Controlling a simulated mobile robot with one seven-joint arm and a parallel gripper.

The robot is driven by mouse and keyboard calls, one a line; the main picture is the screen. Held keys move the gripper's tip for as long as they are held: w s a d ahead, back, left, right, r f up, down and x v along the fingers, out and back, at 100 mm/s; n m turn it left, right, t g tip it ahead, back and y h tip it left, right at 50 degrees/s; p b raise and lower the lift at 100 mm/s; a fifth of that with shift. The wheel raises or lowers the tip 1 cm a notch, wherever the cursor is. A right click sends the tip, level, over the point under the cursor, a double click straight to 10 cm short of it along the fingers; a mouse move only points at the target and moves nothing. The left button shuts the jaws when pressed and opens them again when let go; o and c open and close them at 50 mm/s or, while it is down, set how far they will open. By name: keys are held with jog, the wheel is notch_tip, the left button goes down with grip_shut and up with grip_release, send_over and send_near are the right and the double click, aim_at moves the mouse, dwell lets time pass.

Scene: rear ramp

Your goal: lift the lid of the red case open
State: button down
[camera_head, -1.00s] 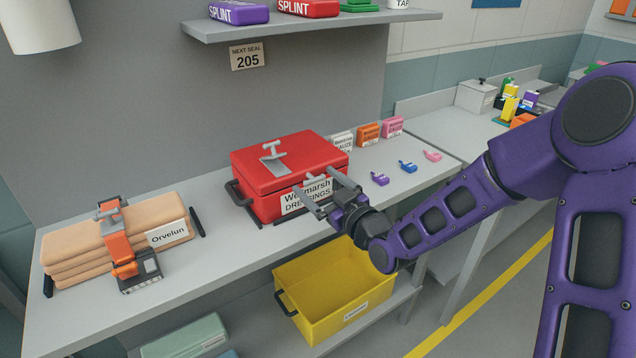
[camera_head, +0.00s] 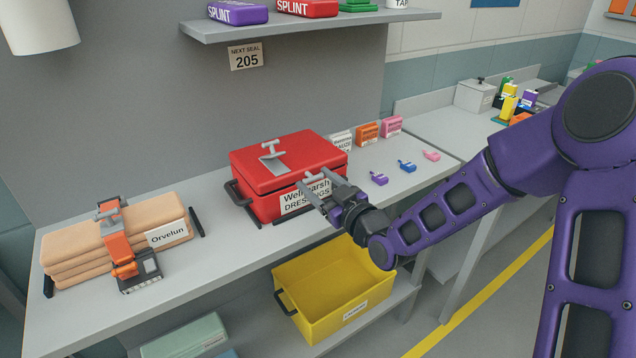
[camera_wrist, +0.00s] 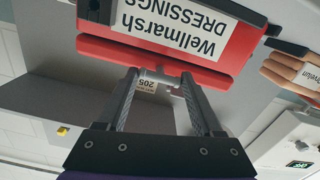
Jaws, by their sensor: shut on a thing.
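The red case (camera_head: 272,200) stands on the bench with a white "Wellmarsh DRESSINGS" label on its front. Its lid (camera_head: 305,150) looks down, with a grey T-shaped fitting (camera_head: 272,156) on top. My gripper (camera_head: 318,188) is at the case's front right, its fingers partly over the label. In the wrist view, where the case appears upside down, the lid (camera_wrist: 120,52) is the lower red band. My gripper (camera_wrist: 160,82) is shut there on a light grey handle (camera_wrist: 158,77) at the lid's front edge. Part of the handle is hidden by the fingers.
An orange-strapped tan stack (camera_head: 90,250) lies to the left. Small boxes (camera_head: 367,132) and coloured clips (camera_head: 407,166) lie right of the case. A yellow bin (camera_head: 335,290) is below, and a shelf (camera_head: 330,25) overhangs the back. Bench between stack and case is clear.

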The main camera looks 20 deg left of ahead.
jog(key=shift+r+p, duration=0.3)
jog(key=shift+r, duration=0.3)
jog(key=w+a+r+p, duration=0.2)
jog(key=w+a+r, duration=0.1)
jog(key=r, duration=0.5)
jog(key=w+a+r+p, duration=0.2)
jog(key=w+a+r, duration=0.2)
jog(key=r, duration=0.4)
jog(key=shift+w+a+r+g+h, duration=0.15)
jog(key=shift+a+r+g+h, duration=0.25)
jog(key=shift+a, duration=0.5)
jog(key=c, duration=1.5)
grip_release()
jog(key=shift+w+a, duration=0.2)
jog(key=shift+w, duration=0.05)
jog(key=shift+c, duration=0.2)
jog(key=shift+o, duration=1.2)
jog(key=shift+w+f, duration=0.1)
jog(key=o, duration=1.3)
jog(key=shift+c, duration=0.2)
jog(key=shift+d, duration=0.1)
